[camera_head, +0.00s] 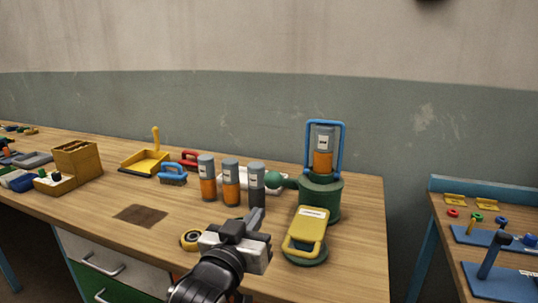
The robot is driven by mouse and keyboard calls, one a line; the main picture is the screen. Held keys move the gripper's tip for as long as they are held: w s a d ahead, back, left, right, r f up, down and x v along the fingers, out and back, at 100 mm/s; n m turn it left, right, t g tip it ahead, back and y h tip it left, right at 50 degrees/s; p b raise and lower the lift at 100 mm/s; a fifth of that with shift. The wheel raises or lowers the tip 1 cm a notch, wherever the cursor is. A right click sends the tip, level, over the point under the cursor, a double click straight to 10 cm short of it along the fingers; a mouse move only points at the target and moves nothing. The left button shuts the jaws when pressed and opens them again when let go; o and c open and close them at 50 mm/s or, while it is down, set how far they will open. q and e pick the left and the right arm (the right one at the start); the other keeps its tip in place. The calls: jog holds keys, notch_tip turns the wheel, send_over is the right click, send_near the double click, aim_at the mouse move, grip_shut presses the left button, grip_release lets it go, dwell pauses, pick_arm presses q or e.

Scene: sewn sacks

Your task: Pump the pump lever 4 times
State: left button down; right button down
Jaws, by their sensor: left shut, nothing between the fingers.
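A green round device (332,205) with a blue upright frame stands on the right part of the bench. A lever with a round green knob (273,180) sticks out from its left side, roughly level; it looks like the pump lever. An orange and grey cylinder (323,155) stands inside the blue frame. My left gripper (257,216) is shut and empty. In the picture it is below the knob, in front of the cylinders, and apart from the knob. My right gripper is out of view.
Several grey cylinders, some with orange (208,188), stand left of the knob. A yellow handled piece (311,222) is on a green base right of my gripper. A yellow tape roll (190,240) lies to its left. A white tray (240,177) is behind.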

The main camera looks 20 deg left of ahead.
pick_arm(q)
notch_tip(320, 180, up, 7)
jog(key=w+n+t, duration=0.1)
jog(key=shift+w+a+r+y, duration=0.2)
jog(key=shift+a+y, duration=0.1)
jog(key=shift+a, duration=0.15)
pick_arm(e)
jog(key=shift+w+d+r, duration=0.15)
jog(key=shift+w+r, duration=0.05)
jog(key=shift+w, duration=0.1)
pick_arm(q)
notch_tip(320, 180, up, 2)
jog(key=p, duration=0.3)
send_over(269, 180)
jog(key=w, duration=0.1)
jog(key=shift+a, duration=0.25)
jog(key=f, duration=0.3)
jog(key=shift+s+d, duration=0.15)
jog(key=shift+s, duration=0.2)
jog(key=shift+s+d+f, duration=0.1)
jog(key=shift+s+f, duration=0.05)
jog(key=shift+f, duration=0.55)
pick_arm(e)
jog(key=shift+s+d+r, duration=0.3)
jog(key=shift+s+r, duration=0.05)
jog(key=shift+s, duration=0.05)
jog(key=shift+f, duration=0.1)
